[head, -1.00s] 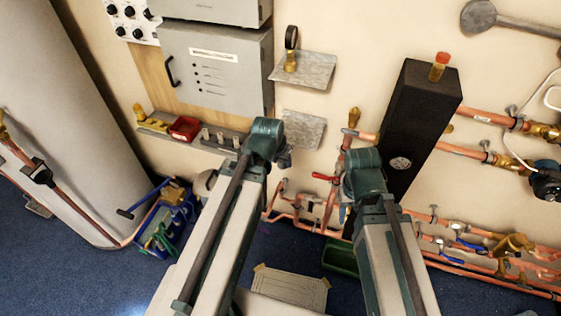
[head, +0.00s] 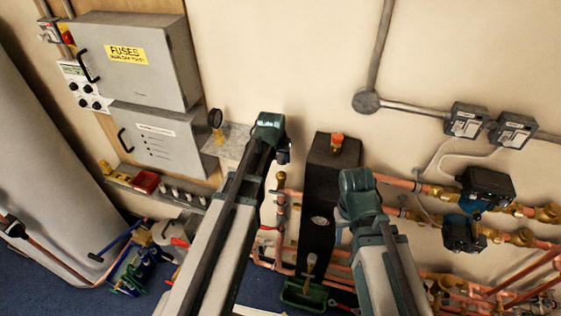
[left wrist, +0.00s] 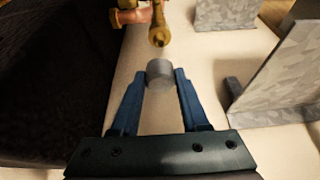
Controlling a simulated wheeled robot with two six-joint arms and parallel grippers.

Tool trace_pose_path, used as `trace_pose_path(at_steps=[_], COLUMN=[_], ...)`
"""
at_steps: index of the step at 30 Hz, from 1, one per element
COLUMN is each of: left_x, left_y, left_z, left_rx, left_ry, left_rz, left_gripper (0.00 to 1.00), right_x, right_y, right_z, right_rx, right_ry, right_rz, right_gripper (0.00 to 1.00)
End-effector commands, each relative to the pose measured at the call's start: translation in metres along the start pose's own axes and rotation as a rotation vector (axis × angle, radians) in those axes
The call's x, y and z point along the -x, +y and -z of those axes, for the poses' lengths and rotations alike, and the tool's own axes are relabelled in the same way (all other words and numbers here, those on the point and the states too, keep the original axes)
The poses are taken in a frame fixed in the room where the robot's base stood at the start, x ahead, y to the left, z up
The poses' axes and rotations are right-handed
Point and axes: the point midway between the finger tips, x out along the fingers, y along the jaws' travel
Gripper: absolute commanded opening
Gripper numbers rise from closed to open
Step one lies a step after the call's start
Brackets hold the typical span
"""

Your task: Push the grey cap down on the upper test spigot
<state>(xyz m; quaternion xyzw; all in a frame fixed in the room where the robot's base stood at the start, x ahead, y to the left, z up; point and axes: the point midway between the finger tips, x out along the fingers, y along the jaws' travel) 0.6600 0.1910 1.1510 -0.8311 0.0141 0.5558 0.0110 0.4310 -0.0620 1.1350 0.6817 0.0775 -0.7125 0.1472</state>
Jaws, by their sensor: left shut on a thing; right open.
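The grey cap (left wrist: 160,72) is a short cylinder held between the blue fingertips of my left gripper (left wrist: 161,84). A brass spigot (left wrist: 158,32) on a copper pipe shows just beyond the cap in the left wrist view, with a small gap between them in the picture. In the head view my left gripper (head: 284,152) is seen from behind, and the cap is hidden there. A brass fitting (head: 281,182) on the upright copper pipe stands just below that gripper in the picture. My right gripper (head: 342,232) is open, mostly hidden behind its own wrist.
A tall black box (head: 318,215) stands right of the brass fitting. A grey metal shelf (head: 232,141) with a gauge (head: 216,120) is at its left. Grey metal plates (left wrist: 285,80) flank the right side of the left wrist view. Pumps (head: 484,188) and copper pipes fill the right.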

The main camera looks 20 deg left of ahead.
Motion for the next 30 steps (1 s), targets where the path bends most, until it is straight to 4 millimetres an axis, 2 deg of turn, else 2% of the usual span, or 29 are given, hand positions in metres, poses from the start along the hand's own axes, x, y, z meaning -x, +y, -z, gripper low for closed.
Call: trace_pose_path(at_steps=[11, 30], left_x=[-0.006, -0.044], left_y=[0.000, 0.000], left_z=[-0.003, -0.018], left_rx=[0.000, 0.000], left_ry=[0.000, 0.000], left_rz=[0.000, 0.000], left_gripper=[0.00, 0.00], right_x=[-0.007, -0.047], right_y=[-0.001, -0.004], right_z=[0.001, 0.003], right_rx=[0.000, 0.002], right_ry=[0.000, 0.001], right_rz=[0.000, -0.001], right_gripper=[0.50, 0.50])
